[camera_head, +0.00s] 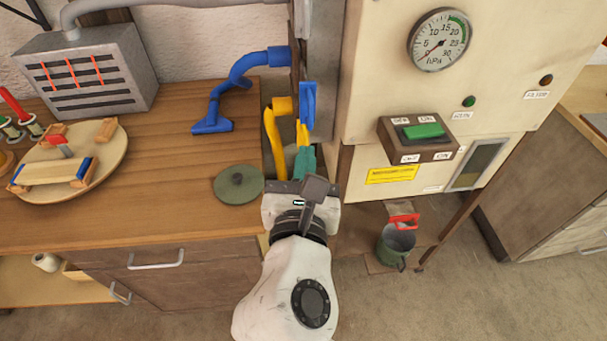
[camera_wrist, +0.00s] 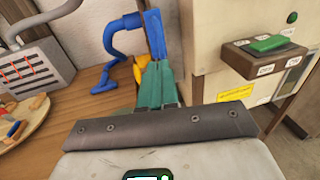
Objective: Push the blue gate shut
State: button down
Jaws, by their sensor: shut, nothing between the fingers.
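The blue gate (camera_head: 308,103) is an upright blue plate at the lower end of the grey duct, left of the cream machine. In the wrist view the blue gate (camera_wrist: 155,33) stands just beyond my fingertips. My gripper (camera_head: 305,150) has teal fingers, shut and empty, pointing toward the gate from below. In the wrist view my gripper (camera_wrist: 159,66) overlaps the gate's lower end, and I cannot tell whether they touch. A yellow part (camera_head: 302,133) shows between the gate and my fingers. How far the gate stands out of its slot is unclear.
A blue hose with a nozzle (camera_head: 212,124) lies on the wooden bench (camera_head: 180,190) at left. A yellow hose (camera_head: 274,145) hangs in the gap beside my gripper. The cream machine (camera_head: 375,90) with its switch box (camera_head: 420,138) stands close on the right.

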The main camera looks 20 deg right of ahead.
send_near(304, 105)
jog(key=w+d, duration=0.2)
jog(key=shift+d+f+p, duration=0.2)
jog(key=shift+d+p, duration=0.1)
jog(key=shift+p, duration=0.1)
jog(key=shift+w+d+r, duration=0.1)
jog(key=shift+w+r, duration=0.05)
jog(key=shift+w, duration=0.25)
jog(key=p+x, duration=0.1)
jog(key=x, duration=0.1)
jog(key=p+x, duration=0.1)
jog(key=x, duration=0.1)
jog(key=a+x, duration=0.1)
jog(key=x, duration=0.1)
jog(key=shift+w+d+p, duration=0.1)
jog(key=shift+w+p, duration=0.3)
jog(key=shift+w, duration=0.2)
